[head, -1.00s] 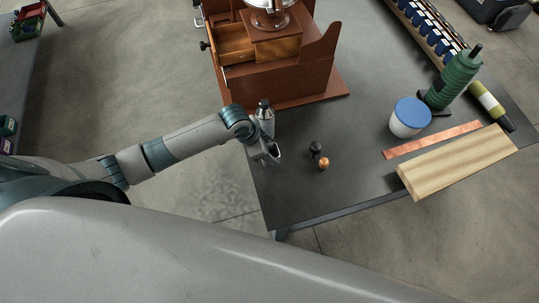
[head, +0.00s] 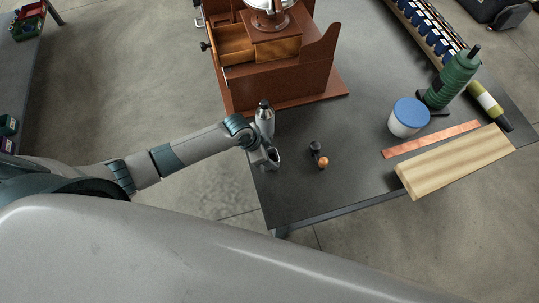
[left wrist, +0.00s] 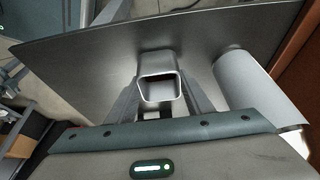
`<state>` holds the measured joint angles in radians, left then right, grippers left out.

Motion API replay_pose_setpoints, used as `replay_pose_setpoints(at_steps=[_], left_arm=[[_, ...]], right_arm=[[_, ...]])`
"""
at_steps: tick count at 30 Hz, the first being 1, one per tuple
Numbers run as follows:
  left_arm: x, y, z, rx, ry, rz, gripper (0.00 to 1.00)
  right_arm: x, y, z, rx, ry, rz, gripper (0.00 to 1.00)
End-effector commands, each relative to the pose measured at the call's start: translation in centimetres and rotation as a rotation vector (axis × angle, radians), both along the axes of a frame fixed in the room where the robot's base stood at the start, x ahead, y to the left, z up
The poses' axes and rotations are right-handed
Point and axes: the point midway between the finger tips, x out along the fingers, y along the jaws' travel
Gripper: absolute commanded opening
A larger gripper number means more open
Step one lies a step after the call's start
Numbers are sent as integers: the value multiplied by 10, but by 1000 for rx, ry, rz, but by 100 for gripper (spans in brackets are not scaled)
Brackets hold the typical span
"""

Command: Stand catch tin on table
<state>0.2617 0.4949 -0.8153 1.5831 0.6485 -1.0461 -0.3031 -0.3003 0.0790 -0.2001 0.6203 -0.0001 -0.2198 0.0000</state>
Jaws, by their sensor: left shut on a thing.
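The catch tin is a small, open metal box with a rectangular mouth. In the head view the tin (head: 273,157) is at the table's left edge, in front of the silver bottle. In the left wrist view the tin (left wrist: 159,90) sits between the two fingers, its mouth towards the camera. My left gripper (head: 263,157) is shut on it. The tin looks upright and low over the dark table (head: 290,190); I cannot tell whether its base touches the top. My right gripper is not in view.
A silver bottle (head: 265,122) stands close behind the tin. A small black and copper tool (head: 320,158) lies to the right. The wooden roaster stand (head: 285,85) is behind. A blue-lidded tub (head: 409,117) and a board (head: 455,163) are farther right. The front table top is bare.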

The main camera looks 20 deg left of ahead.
Motion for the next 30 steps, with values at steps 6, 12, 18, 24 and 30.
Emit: replay_pose_setpoints(at_steps=[6,12,18,24,30], left_arm=[[0,0,-3,1,1,0,49],[0,0,-3,1,1,0,65],[0,0,-2,0,0,0,65],[-1,3,6,0,-2,-1,65],[-6,10,25,1,-2,-1,65]], right_arm=[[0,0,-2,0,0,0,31],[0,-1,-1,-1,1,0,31],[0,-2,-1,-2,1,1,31],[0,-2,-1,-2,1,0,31],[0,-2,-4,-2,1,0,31]])
